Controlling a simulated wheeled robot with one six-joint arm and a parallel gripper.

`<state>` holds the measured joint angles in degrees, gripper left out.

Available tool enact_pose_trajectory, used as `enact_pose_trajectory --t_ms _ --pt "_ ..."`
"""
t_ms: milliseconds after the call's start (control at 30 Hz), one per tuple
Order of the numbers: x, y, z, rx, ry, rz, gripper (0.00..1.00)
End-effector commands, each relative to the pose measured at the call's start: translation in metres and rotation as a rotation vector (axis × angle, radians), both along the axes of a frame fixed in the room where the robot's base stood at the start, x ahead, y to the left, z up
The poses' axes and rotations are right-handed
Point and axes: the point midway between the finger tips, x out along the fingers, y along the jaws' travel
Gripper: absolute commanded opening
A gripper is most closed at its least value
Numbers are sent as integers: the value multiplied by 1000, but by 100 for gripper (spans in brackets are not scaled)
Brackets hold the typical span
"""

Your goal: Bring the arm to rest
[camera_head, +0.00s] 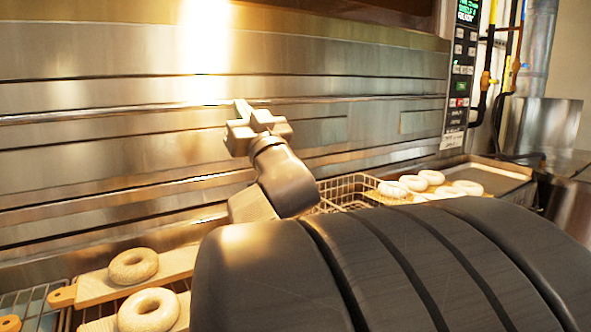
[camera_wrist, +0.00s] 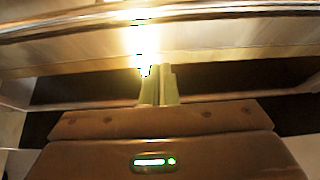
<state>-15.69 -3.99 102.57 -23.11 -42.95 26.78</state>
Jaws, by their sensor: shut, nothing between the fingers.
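My gripper (camera_head: 243,110) is raised at the middle of the head view, in front of the steel oven front (camera_head: 120,90). Its fingers point up and a little left. In the wrist view the two pale fingers (camera_wrist: 159,85) are together, with nothing between them. My arm is folded up behind the large dark rounded shape in the foreground, which hides its lower part.
Two bagels (camera_head: 133,265) (camera_head: 149,310) lie on wooden boards (camera_head: 95,288) at the lower left. A wire basket (camera_head: 345,192) stands right of my arm, beside several pale bagels (camera_head: 413,182). A metal tray (camera_head: 485,175) and a control panel (camera_head: 460,80) are at the right.

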Motion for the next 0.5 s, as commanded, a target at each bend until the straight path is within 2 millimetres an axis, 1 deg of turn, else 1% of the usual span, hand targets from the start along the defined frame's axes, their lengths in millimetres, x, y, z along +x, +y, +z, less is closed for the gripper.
enact_pose_trajectory --t_ms 133,267,500 --pt "2 1 1 0 0 0 0" --pt "11 7 8 1 -1 1 0" --pt "43 29 31 0 0 2 0"
